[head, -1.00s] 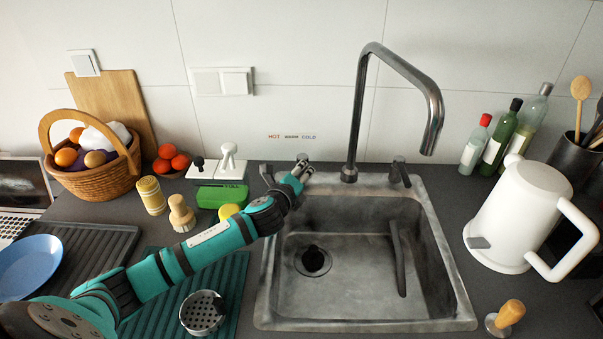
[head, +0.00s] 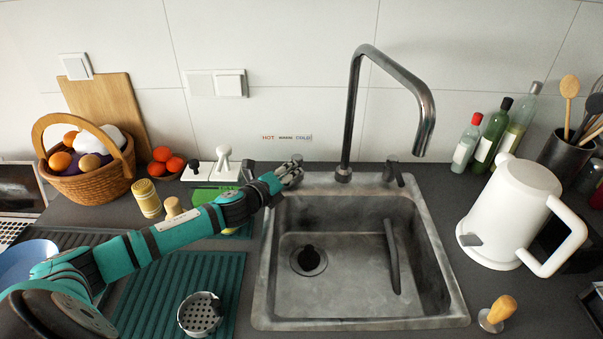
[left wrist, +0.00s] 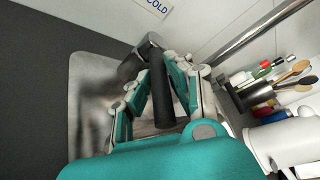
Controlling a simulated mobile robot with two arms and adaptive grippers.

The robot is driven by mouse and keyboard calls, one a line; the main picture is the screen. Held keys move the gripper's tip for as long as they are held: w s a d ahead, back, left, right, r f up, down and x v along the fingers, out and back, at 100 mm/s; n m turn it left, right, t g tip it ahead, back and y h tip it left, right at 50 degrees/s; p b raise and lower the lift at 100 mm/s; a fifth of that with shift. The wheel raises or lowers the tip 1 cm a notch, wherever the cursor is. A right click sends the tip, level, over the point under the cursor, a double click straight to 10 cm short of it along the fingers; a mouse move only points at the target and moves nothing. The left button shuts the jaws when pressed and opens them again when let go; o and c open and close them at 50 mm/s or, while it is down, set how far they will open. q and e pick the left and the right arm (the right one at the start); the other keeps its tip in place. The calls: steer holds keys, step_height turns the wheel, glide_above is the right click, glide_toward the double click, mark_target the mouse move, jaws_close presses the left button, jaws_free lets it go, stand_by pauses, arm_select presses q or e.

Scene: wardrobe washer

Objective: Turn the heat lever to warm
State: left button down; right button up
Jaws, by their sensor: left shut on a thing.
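The heat lever is a dark bar between the fingers of my left gripper in the left wrist view (left wrist: 162,98), joined to a metal post at its far end. In the head view my left gripper (head: 290,172) is at the sink's back left corner, left of the faucet base, and mostly hides the lever; only the metal post (head: 297,158) shows behind the fingers. The fingers are shut on the lever. A wall label (head: 287,138) reading HOT, WARM, COLD is just above. Which word the lever points to I cannot tell. My right gripper is not in view.
The tall faucet (head: 345,130) rises right of my gripper, with a second lever (head: 392,172) beyond it. The sink (head: 350,325) lies in front. A white brush holder (head: 222,165) and green sponge (head: 205,198) stand left. A white kettle (head: 512,210) is at right.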

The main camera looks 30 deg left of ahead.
arm_select(q)
steer(key=c, duration=1.2)
jaws_free()
steer(key=shift+c, duration=0.2)
steer(key=v, duration=0.5)
steer(key=f+v, duration=0.1)
steer(key=v, duration=0.4)
steer(key=f+v, duration=0.1)
steer(key=v, duration=0.3)
steer(key=shift+s+f, duration=0.15)
steer(key=shift+s, duration=0.5)
